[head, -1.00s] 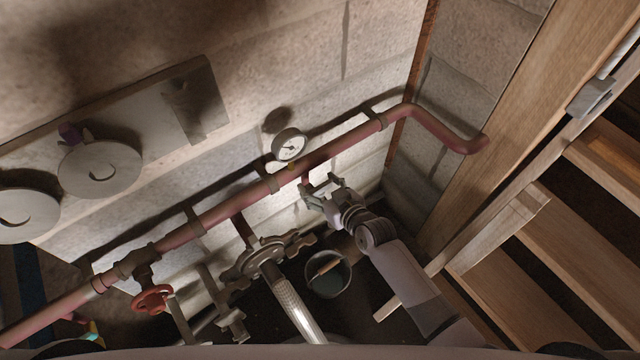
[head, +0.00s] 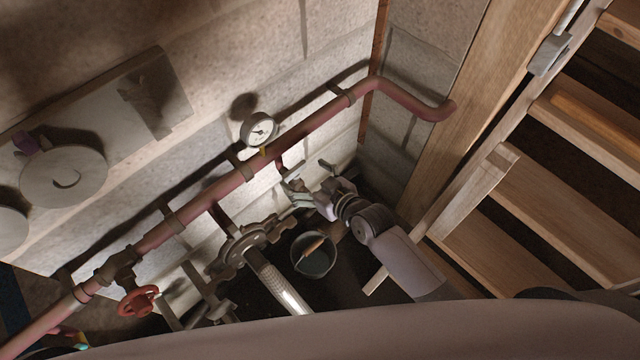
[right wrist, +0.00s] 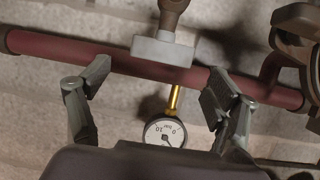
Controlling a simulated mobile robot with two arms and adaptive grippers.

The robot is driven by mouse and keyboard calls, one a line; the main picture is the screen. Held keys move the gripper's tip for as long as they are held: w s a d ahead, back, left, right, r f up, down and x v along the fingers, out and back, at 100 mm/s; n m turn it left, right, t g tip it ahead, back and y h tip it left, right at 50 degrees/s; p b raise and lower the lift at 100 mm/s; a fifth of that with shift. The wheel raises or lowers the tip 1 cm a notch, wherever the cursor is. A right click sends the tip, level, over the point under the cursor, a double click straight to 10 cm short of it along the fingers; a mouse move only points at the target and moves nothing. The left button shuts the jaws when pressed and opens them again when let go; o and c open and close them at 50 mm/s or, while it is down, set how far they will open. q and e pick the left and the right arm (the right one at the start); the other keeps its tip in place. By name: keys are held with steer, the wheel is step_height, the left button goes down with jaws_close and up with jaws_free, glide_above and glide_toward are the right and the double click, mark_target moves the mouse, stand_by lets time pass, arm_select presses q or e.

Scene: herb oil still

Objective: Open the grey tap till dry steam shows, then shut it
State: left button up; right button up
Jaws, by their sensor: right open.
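In the right wrist view the grey tap (right wrist: 162,50) is a pale grey block with a brown stem above it in the picture, in front of the red pipe (right wrist: 60,51). My right gripper (right wrist: 155,92) is open, its fingers apart on either side below the block and not touching it. In the head view my right gripper (head: 312,185) is under the red pipe (head: 310,126), near a short branch that largely hides the tap. I see no steam. My left gripper is not in view.
A white gauge (head: 258,130) sits at the pipe. Below are a bucket (head: 314,262) with a wooden-handled thing in it, a metal hose (head: 277,284) and a red handwheel (head: 138,300). Wooden steps (head: 550,205) stand at the right; a block wall (head: 240,60) is behind.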

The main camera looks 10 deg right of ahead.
steer(key=v, duration=0.6)
steer(key=shift+s+d, duration=0.2)
steer(key=shift+s, duration=0.1)
steer(key=shift+r, duration=0.15)
steer(key=s+d+f+m+g+h, duration=0.15)
steer(key=s+d+f, duration=0.25)
steer(key=f, duration=0.5)
steer(key=s+d+f+m+g+h, duration=0.1)
steer(key=s+d+f+g+h, duration=0.2)
steer(key=f, duration=0.6)
steer(key=s+d+f+m+h, duration=0.1)
steer(key=s+d+f, duration=0.35)
steer(key=f, duration=0.55)
steer(key=s+d+f+g, duration=0.2)
steer(key=s+f, duration=0.2)
steer(key=s, duration=0.4)
steer(key=s+d+f+g+h, duration=0.1)
steer(key=s+f, duration=0.3)
steer(key=s, duration=0.4)
steer(key=s+d+f+g+h, duration=0.1)
steer(key=s+d+f+g, duration=0.1)
steer(key=s+f, duration=0.3)
steer(key=s+d+m, duration=0.1)
steer(key=s, duration=0.3)
steer(key=shift+g, duration=0.35)
